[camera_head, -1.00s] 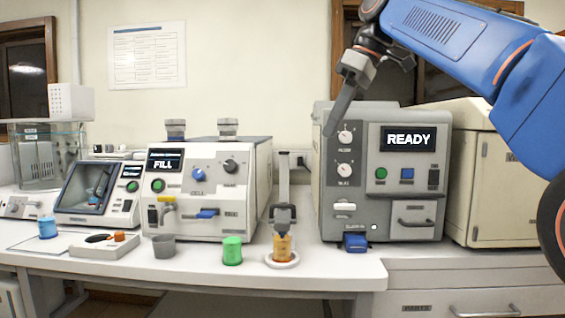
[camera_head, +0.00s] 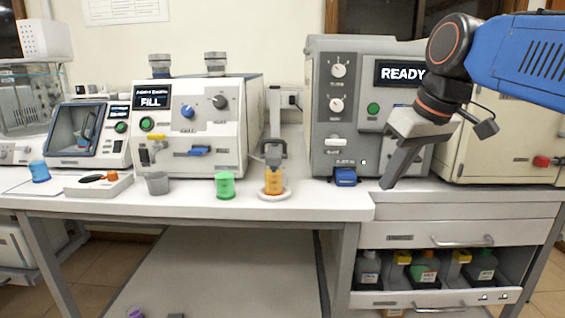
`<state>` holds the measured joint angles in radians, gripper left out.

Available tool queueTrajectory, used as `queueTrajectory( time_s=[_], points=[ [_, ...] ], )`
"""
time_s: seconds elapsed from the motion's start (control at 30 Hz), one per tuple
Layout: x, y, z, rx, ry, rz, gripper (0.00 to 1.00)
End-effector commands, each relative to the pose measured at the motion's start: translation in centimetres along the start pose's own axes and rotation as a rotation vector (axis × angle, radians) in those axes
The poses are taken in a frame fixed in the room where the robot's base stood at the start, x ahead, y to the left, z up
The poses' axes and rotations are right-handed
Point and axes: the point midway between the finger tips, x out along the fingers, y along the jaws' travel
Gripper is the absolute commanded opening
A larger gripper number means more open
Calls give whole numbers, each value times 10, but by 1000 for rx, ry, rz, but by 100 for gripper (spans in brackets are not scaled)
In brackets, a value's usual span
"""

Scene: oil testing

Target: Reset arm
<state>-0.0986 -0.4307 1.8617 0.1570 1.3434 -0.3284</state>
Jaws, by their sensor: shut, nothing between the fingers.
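My gripper (camera_head: 388,184) is shut and empty. It points down in front of the right part of the grey machine (camera_head: 335,130) whose screen reads READY. My blue arm comes in from the upper right and hides part of that machine. The gripper hangs clear of the cups, to the right of the machine's small blue block (camera_head: 345,177).
An amber cup (camera_head: 273,183) stands on a round white base. A green cup (camera_head: 225,187), a grey cup (camera_head: 157,184) and a blue cup (camera_head: 39,172) stand along the white bench (camera_head: 330,208). A shelf (camera_head: 440,298) below holds several bottles.

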Motion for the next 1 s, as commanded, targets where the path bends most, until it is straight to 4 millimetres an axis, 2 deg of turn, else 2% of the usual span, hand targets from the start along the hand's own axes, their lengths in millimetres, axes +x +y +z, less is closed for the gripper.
queueTrajectory(
  time_s=[0.03, 0.3, 0.4, 0.5, 0.6, 0.7, 1.0],
  points=[
    [14, 3, 25, 39, -1, 19, 0],
    [96, 14, 143, 231, 6, 119, 0],
    [126, 16, 184, 290, 11, 150, 0],
    [150, 16, 215, 332, 16, 174, 0],
    [166, 16, 236, 360, 20, 189, 0],
    [174, 17, 246, 373, 23, 197, 0],
    [176, 17, 248, 377, 23, 198, 0]
  ],
)
